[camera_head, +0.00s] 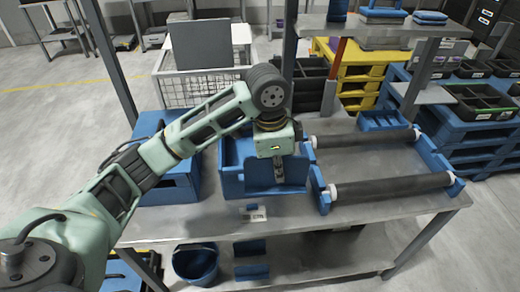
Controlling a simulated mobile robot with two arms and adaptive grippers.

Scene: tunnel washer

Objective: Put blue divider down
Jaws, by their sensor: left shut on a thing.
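My left gripper (279,172) reaches down over the metal table, its fingers pointing downward. It is shut on the blue divider (258,172), a flat blue panel at the blue bin (235,187). The divider and bin are the same blue, so I cannot tell whether the divider touches the bin floor or hangs just above it. The gripper body and wrist hide part of the bin's back. My right gripper is not in view.
A roller frame (388,137) with two dark rollers stands right of the bin. A blue box (165,190) stands to the left on the table (300,228). A white wire cage (190,92) is behind. A blue bucket (196,262) sits below the table.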

